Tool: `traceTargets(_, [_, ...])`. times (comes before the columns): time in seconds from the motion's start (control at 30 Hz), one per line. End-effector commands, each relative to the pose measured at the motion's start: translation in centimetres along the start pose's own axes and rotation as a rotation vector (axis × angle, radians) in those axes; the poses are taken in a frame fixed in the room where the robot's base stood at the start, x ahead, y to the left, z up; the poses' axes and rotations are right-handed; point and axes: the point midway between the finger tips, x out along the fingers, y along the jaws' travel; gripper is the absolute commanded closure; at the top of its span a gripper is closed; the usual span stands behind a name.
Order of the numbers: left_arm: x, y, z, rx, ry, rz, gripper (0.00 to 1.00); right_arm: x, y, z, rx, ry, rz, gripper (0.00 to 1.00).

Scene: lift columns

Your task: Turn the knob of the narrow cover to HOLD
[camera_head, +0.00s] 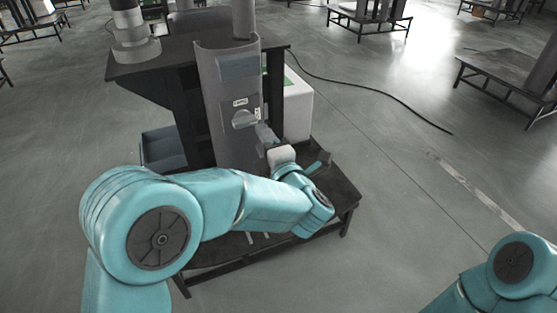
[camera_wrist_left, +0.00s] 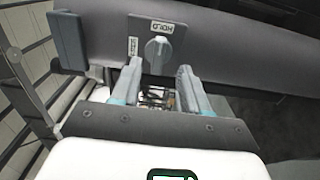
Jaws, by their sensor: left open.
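The narrow cover (camera_head: 222,140) is a tall grey curved panel standing at the front of the dark bench. Its pale grey knob (camera_head: 243,119) sits partway up, and shows in the left wrist view (camera_wrist_left: 157,52) on a grey plate (camera_wrist_left: 172,35). One label, upside down there, reads HOLD (camera_wrist_left: 163,28); another, turned sideways, sits beside the knob (camera_wrist_left: 133,46) and is too small to read surely. My left gripper (camera_head: 263,134) is open in front of the knob. In the left wrist view its fingers (camera_wrist_left: 159,82) are spread, apart from the knob. My right gripper is out of view.
A grey block (camera_wrist_left: 68,40) stands out from the cover beside the plate. The dark bench (camera_head: 170,62) carries a grey cylindrical fitting (camera_head: 135,40). A white box (camera_head: 298,105) stands behind the cover, and a low dark table (camera_head: 335,190) lies beneath my arm. A cable (camera_head: 380,92) crosses open floor.

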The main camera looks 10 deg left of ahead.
Motion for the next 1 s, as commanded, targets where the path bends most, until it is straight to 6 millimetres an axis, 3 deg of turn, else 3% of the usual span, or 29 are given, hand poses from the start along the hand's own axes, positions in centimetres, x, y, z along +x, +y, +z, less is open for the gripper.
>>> traceTargets(0.2, [-5.7,0.2,0.1,0.002,-0.005,0.001,0.55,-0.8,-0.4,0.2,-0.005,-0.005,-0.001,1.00])
traceTargets(0.4, [-8.8,0.1,0.1,0.002,-0.002,0.001,0.55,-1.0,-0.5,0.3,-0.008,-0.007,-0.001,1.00])
traceTargets(0.6, [-9.7,0.0,0.0,0.001,0.000,0.000,0.55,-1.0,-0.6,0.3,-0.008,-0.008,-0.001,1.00])
traceTargets(1.0, [-9.6,-0.1,-0.1,0.001,0.001,0.000,0.55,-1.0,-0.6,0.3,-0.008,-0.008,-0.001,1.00])
